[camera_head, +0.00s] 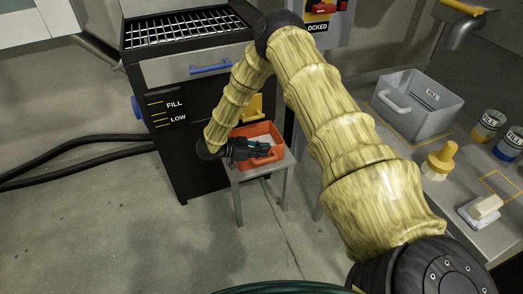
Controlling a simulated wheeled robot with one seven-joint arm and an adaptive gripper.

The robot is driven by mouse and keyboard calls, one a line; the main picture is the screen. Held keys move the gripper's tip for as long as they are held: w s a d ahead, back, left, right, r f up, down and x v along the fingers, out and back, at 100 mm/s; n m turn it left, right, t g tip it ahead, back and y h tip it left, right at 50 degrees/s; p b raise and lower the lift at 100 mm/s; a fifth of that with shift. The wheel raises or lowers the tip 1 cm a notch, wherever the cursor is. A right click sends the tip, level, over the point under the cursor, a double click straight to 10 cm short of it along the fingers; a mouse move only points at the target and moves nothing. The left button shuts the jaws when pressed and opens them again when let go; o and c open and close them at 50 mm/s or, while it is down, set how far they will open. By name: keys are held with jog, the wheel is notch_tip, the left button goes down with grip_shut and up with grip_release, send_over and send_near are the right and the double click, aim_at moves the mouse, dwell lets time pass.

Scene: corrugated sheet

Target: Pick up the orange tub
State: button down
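The orange tub (274,134) sits on a small grey stand (256,172) in front of the black machine. My gripper (266,149) is at the tub, over its near part, at the end of my yellow arm. The gripper hides part of the tub's inside and near wall. Whether its fingers are apart or closed on the rim is too small to tell. A pale patch shows inside the tub.
The black machine (171,138) with a wire grate (188,26) and a blue handle (210,69) stands behind the stand. A grey bin (432,119), a yellow-topped brush (440,158) and paint-like cans (487,126) are on the right bench. Black hoses (75,146) lie on the left floor.

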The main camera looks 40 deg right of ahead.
jog(key=shift+r+p, duration=0.35)
jog(key=shift+r, duration=1.35)
jog(key=shift+s+a+r, duration=0.1)
jog(key=s+a+p, duration=0.1)
jog(key=s+a, duration=0.2)
jog(key=s, duration=0.4)
jog(key=s+a+r, duration=0.1)
jog(key=s+a, duration=0.3)
jog(key=s, duration=0.3)
jog(key=shift+r+p, duration=0.15)
jog(key=shift+p, duration=0.2)
jog(key=shift+w+a, duration=0.1)
jog(key=shift+a, duration=0.05)
